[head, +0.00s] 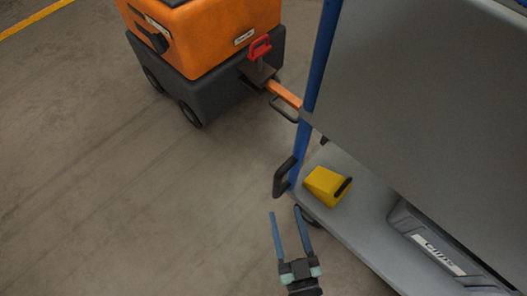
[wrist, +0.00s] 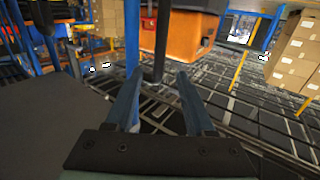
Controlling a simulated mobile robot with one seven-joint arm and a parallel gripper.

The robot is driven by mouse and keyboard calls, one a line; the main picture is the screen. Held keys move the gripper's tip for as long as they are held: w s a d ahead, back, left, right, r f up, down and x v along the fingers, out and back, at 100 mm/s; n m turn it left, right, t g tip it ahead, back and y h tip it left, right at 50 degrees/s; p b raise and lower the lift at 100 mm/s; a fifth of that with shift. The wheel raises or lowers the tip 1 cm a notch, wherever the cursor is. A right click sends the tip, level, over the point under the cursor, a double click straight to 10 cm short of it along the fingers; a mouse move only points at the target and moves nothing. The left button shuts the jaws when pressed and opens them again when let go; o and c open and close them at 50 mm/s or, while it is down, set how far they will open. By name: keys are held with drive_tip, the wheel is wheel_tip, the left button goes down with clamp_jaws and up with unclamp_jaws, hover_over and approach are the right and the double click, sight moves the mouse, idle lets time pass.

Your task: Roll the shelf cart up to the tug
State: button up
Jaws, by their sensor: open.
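The shelf cart, with grey shelves and blue posts (head: 323,55), stands at the right in the head view. Its orange drawbar (head: 284,95) points at the dark hitch (head: 258,73) of the orange tug (head: 210,35). The bar's end meets or nearly meets the hitch; I cannot tell if it is seated. A red handle (head: 260,47) stands up on the hitch. My gripper (head: 286,211) is open and empty, just below the black handle (head: 284,177) on the cart's blue post. In the wrist view, a dark upright bar (wrist: 164,40) shows beyond my fingers, with the tug (wrist: 190,38) behind.
A yellow wedge (head: 323,184) and a grey case (head: 432,245) sit on the cart's lower shelf. The floor (head: 120,200) left of the cart is clear. The wrist view shows stacked cartons (wrist: 298,55) at the right and a yellow post (wrist: 245,55).

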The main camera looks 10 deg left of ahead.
sight(278, 187)
drive_tip(key=b+x, duration=0.4)
drive_tip(key=x, duration=0.7)
drive_tip(key=shift+w+f+b, duration=0.15)
drive_tip(key=shift+b, duration=0.15)
drive_tip(key=shift+w+a, duration=0.2)
drive_tip(key=shift+w, duration=0.35)
clamp_jaws()
idle(0.4)
